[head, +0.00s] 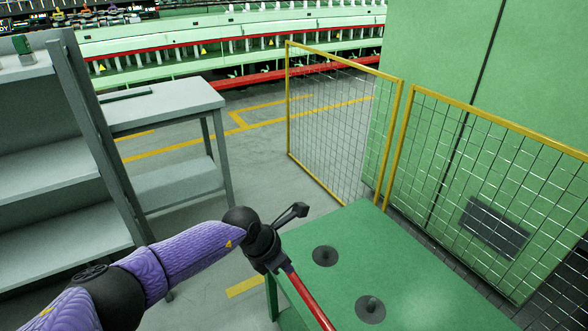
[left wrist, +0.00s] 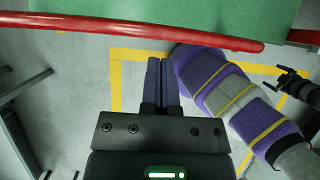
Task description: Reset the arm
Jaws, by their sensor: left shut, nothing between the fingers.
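My left arm (head: 190,258) has a purple sleeve and reaches in from the lower left in the head view. In the same view a purple arm with yellow bands (left wrist: 225,95) lies to the right of the fingers. A small black part (left wrist: 291,84) beside it looks like a gripper, but its jaw state is unclear.
The green table (head: 405,270) has two dark round spots and a red bar (head: 311,300) along its left side. A yellow-framed mesh fence (head: 335,125) stands behind it. A grey shelf (head: 50,180) and grey bench (head: 165,105) stand left. Floor between is free.

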